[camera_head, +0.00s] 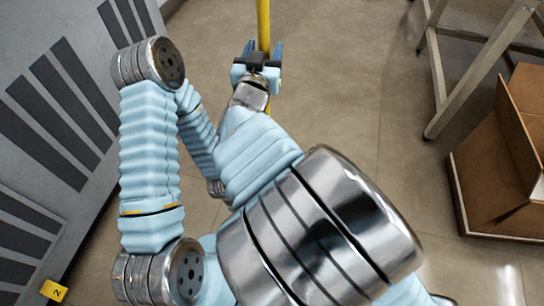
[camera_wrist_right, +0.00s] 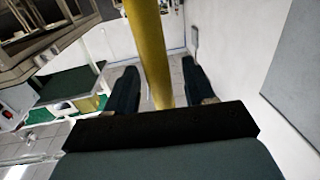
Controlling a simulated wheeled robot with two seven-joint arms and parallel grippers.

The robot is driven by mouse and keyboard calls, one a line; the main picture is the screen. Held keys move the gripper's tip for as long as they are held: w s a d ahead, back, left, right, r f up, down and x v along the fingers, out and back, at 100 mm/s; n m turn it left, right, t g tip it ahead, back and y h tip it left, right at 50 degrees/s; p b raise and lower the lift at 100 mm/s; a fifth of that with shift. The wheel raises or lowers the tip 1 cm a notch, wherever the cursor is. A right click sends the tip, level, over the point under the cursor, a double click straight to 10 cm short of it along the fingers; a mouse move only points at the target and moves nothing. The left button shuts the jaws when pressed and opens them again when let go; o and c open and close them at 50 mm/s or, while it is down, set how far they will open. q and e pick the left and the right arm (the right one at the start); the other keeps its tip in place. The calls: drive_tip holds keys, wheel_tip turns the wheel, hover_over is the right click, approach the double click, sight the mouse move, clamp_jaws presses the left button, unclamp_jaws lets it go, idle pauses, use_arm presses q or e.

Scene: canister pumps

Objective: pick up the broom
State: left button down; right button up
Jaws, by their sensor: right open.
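The broom's yellow handle (camera_head: 263,22) runs down from the top edge in the head view. Its lower part is hidden behind my right gripper, and no bristles show. My right gripper (camera_head: 263,48) is open, with its blue fingers on either side of the handle. In the right wrist view the yellow handle (camera_wrist_right: 148,45) stands slightly tilted between the two dark fingers of my right gripper (camera_wrist_right: 159,82). Gaps show between the handle and both fingers there. My left gripper is not in view.
A grey panel with dark slots (camera_head: 55,110) stands close on the left, with a yellow number tag (camera_head: 54,291) near its lower edge. A metal frame (camera_head: 480,70) and an open cardboard box (camera_head: 495,180) are on the right. The tiled floor between (camera_head: 345,100) is clear.

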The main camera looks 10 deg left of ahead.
drive_tip(key=shift+w, duration=0.1)
clamp_jaws()
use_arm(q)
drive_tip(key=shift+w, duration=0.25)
use_arm(e)
drive_tip(key=shift+r, duration=0.15)
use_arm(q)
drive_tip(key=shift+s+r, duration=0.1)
use_arm(e)
drive_tip(key=shift+w+r, duration=0.1)
